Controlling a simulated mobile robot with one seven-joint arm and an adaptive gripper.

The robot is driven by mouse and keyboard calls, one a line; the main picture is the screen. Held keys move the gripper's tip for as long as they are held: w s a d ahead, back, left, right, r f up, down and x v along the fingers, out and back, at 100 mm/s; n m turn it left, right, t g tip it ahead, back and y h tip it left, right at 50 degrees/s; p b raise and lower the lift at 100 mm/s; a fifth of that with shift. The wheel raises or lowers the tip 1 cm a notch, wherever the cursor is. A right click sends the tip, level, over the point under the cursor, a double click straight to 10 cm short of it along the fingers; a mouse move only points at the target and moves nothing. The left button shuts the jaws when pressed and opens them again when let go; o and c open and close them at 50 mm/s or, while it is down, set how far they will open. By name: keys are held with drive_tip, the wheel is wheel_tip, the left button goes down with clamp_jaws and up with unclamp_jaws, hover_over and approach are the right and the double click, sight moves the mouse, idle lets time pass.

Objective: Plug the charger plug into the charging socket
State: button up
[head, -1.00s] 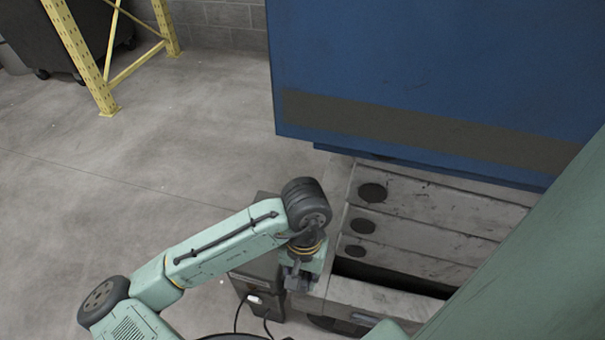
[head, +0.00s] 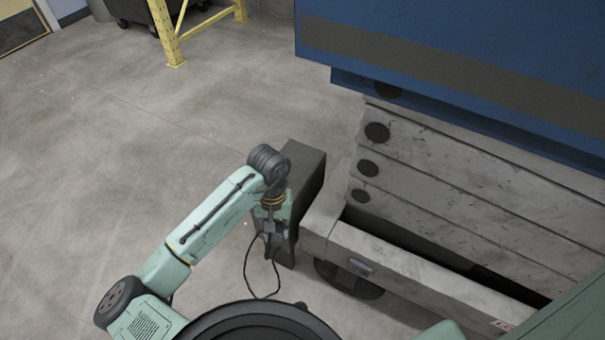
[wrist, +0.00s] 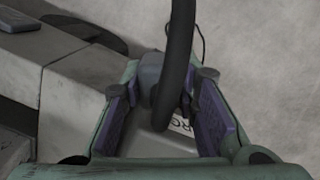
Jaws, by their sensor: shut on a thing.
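My gripper (head: 270,238) points down beside the dark grey box (head: 308,172) in the head view. In the wrist view my gripper (wrist: 165,100), with purple finger pads, is shut on the dark charger plug (wrist: 149,72). A thick black cable (wrist: 182,45) rises from the plug across the picture. In the head view the cable (head: 247,280) loops down from the gripper toward my base. A pale label with partial dark letters (wrist: 184,125) shows between the fingers. The charging socket cannot be made out in either view.
A pale stepped machine base (head: 440,170) under a blue body (head: 450,55) stands right of the box. Its low front edge (head: 400,275) is close to my gripper. Open concrete floor (head: 130,170) lies left. A yellow rack (head: 168,35) stands at the back.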

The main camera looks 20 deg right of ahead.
drive_tip(key=w+a+f+n, duration=0.2)
drive_tip(key=w+a+f, duration=0.3)
drive_tip(key=w, duration=0.2)
drive_tip(key=w+a+f+n, duration=0.3)
drive_tip(key=w+a+f, duration=0.2)
drive_tip(key=w, duration=0.3)
drive_tip(key=shift+w+a, duration=0.25)
drive_tip(key=shift+a, duration=0.35)
drive_tip(key=shift+r, duration=0.15)
